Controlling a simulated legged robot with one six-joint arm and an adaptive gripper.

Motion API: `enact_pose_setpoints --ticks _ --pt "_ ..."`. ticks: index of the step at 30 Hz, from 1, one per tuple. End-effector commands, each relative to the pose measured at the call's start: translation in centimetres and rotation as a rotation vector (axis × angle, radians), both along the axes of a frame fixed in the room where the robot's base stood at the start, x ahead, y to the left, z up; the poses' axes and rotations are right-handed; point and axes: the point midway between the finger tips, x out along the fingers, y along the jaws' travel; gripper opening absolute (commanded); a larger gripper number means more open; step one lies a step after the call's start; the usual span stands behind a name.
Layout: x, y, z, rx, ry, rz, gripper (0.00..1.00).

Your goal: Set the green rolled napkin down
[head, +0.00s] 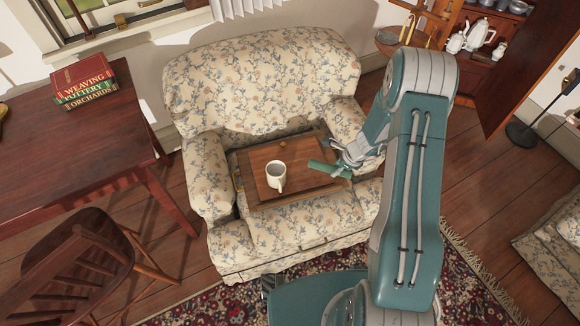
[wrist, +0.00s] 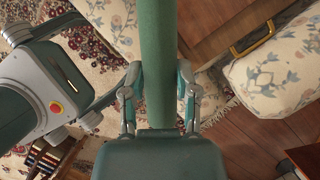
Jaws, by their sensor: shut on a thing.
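The green rolled napkin (head: 324,167) is held in my gripper (head: 343,170) above the right part of a wooden tray (head: 262,159). The tray rests on the seat of a floral armchair. In the wrist view the napkin (wrist: 158,65) runs straight up from between the two fingers of my gripper (wrist: 158,85), which are shut on it. A white mug (head: 276,177) stands upright on the tray, left of the napkin. The exact height of the napkin above the tray is hard to tell.
The floral armchair (head: 255,75) has raised arms on both sides of the tray. A brass tray handle (wrist: 252,38) shows in the wrist view. A dark red table (head: 75,150) with stacked books (head: 85,83) and a wooden chair (head: 75,255) stand left.

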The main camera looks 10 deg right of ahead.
Motion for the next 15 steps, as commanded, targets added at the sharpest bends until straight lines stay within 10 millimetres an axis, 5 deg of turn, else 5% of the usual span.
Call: enact_pose_setpoints --ticks 15 --pt "-2.6 -3.2 -2.3 0.002 0.001 -0.333 0.0"
